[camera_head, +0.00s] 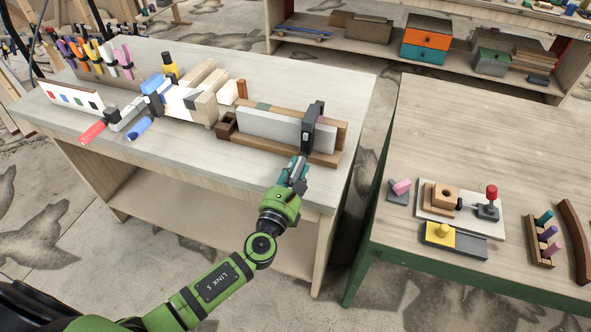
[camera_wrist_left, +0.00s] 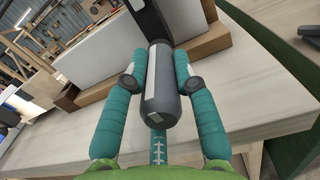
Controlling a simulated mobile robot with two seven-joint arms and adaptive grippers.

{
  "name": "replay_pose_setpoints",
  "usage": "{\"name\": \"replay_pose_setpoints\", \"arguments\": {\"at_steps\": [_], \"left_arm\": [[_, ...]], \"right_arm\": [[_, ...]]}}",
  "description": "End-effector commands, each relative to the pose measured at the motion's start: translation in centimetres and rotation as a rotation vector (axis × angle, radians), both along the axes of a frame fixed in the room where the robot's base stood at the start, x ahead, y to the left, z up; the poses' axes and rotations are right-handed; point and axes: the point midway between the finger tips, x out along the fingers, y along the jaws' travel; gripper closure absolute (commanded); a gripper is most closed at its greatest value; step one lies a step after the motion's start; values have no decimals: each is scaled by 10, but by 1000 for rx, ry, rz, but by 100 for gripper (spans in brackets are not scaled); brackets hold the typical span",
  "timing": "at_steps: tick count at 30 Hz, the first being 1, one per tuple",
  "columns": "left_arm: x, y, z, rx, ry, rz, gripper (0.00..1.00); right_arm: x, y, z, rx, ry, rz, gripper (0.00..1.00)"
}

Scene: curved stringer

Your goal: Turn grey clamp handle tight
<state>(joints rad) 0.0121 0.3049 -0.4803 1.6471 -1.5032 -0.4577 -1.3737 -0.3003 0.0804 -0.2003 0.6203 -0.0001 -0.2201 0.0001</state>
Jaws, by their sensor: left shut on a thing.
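The grey clamp handle (camera_wrist_left: 158,90) is a dark grey rounded cylinder with a white mark. It sits between the two teal fingers of my left gripper (camera_wrist_left: 157,78), which is shut on it. In the head view my left gripper (camera_head: 298,172) reaches the handle at the front right of the left bench, and the fingers mostly hide the handle. The dark clamp frame (camera_head: 312,127) stands upright over a long pale board (camera_head: 270,128) in a wooden fixture (camera_head: 328,157). My right gripper is in neither view.
On the left bench (camera_head: 350,95), a second clamping set with a red handle (camera_head: 93,131) and a blue handle (camera_head: 139,128) stands left of the fixture. The right bench (camera_head: 450,125) holds a white plate with small parts (camera_head: 462,217). A floor gap separates the benches.

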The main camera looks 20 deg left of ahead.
Motion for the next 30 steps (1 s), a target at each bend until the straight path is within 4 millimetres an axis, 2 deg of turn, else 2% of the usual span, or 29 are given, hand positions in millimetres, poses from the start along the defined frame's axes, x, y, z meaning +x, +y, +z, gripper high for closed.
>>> {"name": "replay_pose_setpoints", "arguments": {"at_steps": [10, 11, 12, 13, 23, 26, 30], "left_arm": [[0, -1, 0, 2, -1, -2, 100], [0, -1, 0, 2, -1, -2, 68], [0, -1, 0, 2, -1, -2, 52], [0, -1, 0, 2, -1, -2, 48], [-1, 0, 0, 1, 0, -1, 48], [-9, 0, -1, 2, 2, -1, 48], [-32, 1, -3, 0, 4, -2, 48]], "right_arm": [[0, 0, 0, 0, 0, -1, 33], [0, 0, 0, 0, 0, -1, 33], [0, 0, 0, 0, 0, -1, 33], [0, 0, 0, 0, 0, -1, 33], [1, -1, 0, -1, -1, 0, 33], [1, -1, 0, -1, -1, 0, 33], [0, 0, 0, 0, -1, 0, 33]]}}
